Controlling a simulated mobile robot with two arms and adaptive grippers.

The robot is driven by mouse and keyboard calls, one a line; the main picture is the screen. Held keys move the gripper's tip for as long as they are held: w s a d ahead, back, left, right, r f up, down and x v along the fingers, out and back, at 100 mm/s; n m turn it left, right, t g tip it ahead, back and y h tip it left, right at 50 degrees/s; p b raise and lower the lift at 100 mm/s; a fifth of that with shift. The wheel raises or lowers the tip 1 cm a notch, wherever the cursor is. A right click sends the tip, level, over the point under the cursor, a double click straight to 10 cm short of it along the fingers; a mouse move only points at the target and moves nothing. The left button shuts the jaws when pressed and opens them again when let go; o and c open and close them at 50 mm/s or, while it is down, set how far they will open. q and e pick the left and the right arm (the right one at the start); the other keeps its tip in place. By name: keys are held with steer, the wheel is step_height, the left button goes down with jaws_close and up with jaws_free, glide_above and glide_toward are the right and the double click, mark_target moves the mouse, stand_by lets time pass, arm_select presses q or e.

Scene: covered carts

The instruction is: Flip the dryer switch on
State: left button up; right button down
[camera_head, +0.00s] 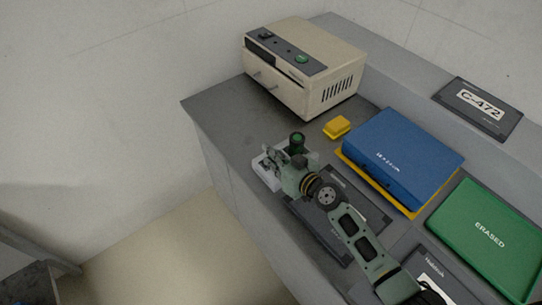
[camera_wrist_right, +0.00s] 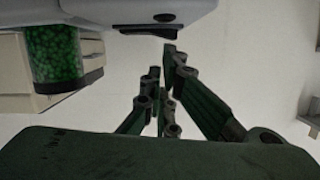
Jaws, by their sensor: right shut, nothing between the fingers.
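A small light-grey unit (camera_head: 266,175) stands on the bench near its left edge, with a dark-capped cylinder (camera_head: 297,143) of green beads; it looks like the dryer. In the right wrist view its pale body (camera_wrist_right: 110,14) and the bead cylinder (camera_wrist_right: 60,48) fill the upper left. A black switch-like part (camera_wrist_right: 150,31) shows on its edge. My right gripper (camera_head: 272,160) is shut and empty beside the unit; in the wrist view its fingertips (camera_wrist_right: 164,65) are close to the black part, contact unclear. The switch's position cannot be told. My left gripper is not in view.
A beige box (camera_head: 335,60) with a dark panel and green button stands at the back. A yellow block (camera_head: 337,127), a blue case (camera_head: 400,150), a green tray (camera_head: 485,235) and a C-472 plate (camera_head: 478,107) lie right. Bare bench (camera_head: 225,115) is free at left.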

steer(key=shift+s+a+f+n+b, duration=0.15)
steer(key=shift+f+n+b, duration=0.15)
steer(key=shift+f+b, duration=0.15)
steer(key=shift+a+r+p, duration=0.1)
steer(key=shift+r+p, duration=0.3)
steer(key=shift+r, duration=0.15)
steer(key=r+p, duration=0.2)
steer(key=r, duration=0.1)
steer(key=shift+s+r+p, duration=0.15)
steer(key=shift+s+p, duration=0.2)
arm_select(q)
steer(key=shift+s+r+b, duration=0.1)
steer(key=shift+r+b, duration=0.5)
steer(key=shift+b, duration=0.1)
arm_select(e)
steer(key=v, duration=0.9)
steer(key=shift+s, duration=0.4)
steer(key=shift+a, duration=0.15)
